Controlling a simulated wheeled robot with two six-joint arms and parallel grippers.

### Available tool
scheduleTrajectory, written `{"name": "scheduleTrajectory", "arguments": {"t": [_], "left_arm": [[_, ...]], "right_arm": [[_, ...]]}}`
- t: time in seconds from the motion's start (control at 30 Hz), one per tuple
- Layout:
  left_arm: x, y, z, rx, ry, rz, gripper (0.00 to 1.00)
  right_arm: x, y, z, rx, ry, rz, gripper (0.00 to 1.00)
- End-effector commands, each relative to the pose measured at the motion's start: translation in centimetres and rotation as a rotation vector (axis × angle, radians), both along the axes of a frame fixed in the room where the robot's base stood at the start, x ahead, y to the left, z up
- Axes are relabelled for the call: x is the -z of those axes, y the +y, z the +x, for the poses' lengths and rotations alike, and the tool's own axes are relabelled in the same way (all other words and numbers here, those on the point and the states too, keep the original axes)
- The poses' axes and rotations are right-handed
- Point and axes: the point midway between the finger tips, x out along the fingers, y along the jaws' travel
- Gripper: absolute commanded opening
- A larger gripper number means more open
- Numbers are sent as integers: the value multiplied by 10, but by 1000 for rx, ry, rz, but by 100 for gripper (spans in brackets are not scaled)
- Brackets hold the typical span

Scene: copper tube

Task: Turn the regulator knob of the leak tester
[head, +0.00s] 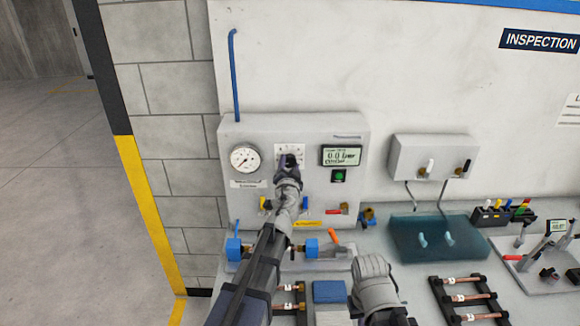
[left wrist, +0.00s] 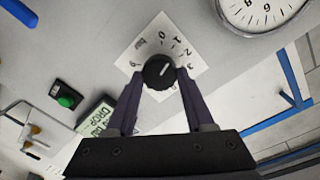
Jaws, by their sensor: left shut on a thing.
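The leak tester (head: 310,128) is a grey box on the wall at the back of the bench. Its black regulator knob (left wrist: 158,71) sits on a white square dial plate (left wrist: 168,44) with printed numbers; a white pointer line shows on the knob. My left gripper (left wrist: 160,80) is shut on the knob, one dark finger on each side. In the head view my left gripper (head: 289,162) covers most of the knob.
A round gauge (head: 245,159) is left of the dial, and a display (head: 341,156) with a green button (head: 339,176) is right of it. Blue clamps (head: 312,248) stand on the bench below. Racks of copper tubes (head: 465,297) and a teal water tank (head: 400,240) lie to the right.

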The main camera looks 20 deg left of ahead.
Motion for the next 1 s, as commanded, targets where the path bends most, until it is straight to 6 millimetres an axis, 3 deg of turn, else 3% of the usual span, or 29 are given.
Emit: {"name": "scheduleTrajectory", "arguments": {"t": [0.5, 1.0], "left_arm": [[2, 0, -2, 1, -110, -383, 0], [1, 1, -2, 1, -146, -511, 0]], "right_arm": [[7, 0, 0, 0, 0, 0, 0], [8, 0, 0, 0, 0, 0, 0]]}}
